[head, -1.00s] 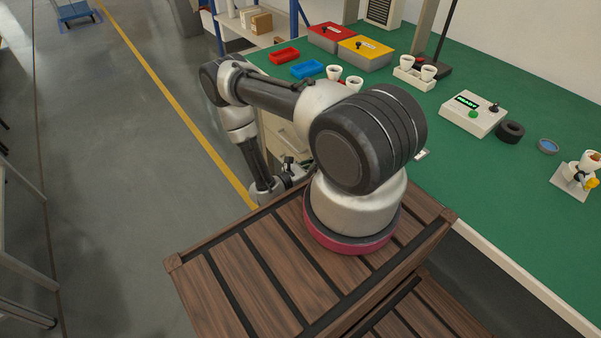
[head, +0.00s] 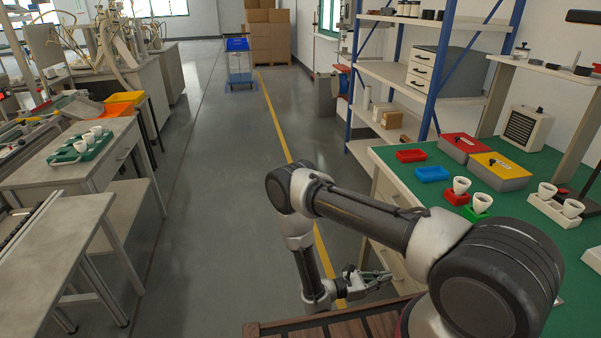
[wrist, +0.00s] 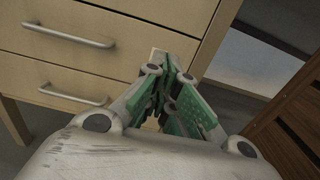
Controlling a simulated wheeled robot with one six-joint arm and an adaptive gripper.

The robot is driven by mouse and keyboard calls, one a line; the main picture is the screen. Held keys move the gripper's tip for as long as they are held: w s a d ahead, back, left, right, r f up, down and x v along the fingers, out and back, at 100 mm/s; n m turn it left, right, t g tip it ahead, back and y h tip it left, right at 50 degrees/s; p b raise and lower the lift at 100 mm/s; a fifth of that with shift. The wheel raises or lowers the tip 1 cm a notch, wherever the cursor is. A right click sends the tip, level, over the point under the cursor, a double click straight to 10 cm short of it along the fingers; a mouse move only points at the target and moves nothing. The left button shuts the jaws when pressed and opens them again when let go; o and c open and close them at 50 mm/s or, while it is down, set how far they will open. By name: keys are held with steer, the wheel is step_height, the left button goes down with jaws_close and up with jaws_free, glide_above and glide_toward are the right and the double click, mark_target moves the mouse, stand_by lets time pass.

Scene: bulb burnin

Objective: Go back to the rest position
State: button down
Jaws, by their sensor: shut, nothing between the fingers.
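My gripper (head: 372,280) hangs low beside the workbench, in front of its drawers, with my arm folded above it. In the wrist view my gripper (wrist: 165,92) shows its green-padded fingers together with nothing between them. The pale drawer front (wrist: 110,75) with metal handles lies beyond the fingertips, and I cannot tell how close it is. The green-topped workbench (head: 560,240) stands on the right in the head view.
On the bench are a red tray (head: 411,156), a blue tray (head: 432,174), a red box (head: 461,147), a yellow-lidded box (head: 499,170) and several white cups. Blue-framed shelves (head: 436,100) stand behind. The floor aisle (head: 225,200) on the left is clear.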

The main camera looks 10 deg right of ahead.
steer(key=s+d+r+m+g, duration=0.1)
steer(key=s+d+r+g, duration=0.1)
steer(key=s+g, duration=0.3)
steer(key=a+r+m+g+y, duration=0.15)
steer(key=r+m+y, duration=0.25)
steer(key=r, duration=0.6)
steer(key=s+a+r+m+y, duration=0.1)
steer(key=a+r+m+y, duration=0.3)
steer(key=r, duration=0.5)
steer(key=a+r+m+g+y, duration=0.15)
steer(key=r+m+y, duration=0.3)
steer(key=r, duration=0.55)
steer(key=s+d+r+m+t+y, duration=0.1)
steer(key=s+r+t, duration=0.1)
steer(key=r+t, duration=0.2)
steer(key=s+r+m+t+y, duration=0.2)
steer(key=s+r+t, duration=0.1)
steer(key=r, duration=0.8)
steer(key=s+d+r+m+t+y, duration=0.1)
steer(key=s+r+m+t+y, duration=0.1)
steer(key=r+t, duration=0.3)
steer(key=v, duration=0.3)
steer(key=shift+d+r, duration=0.25)
steer(key=shift+d, duration=0.1)
steer(key=shift+s+y, duration=0.2)
steer(key=shift+y, duration=0.05)
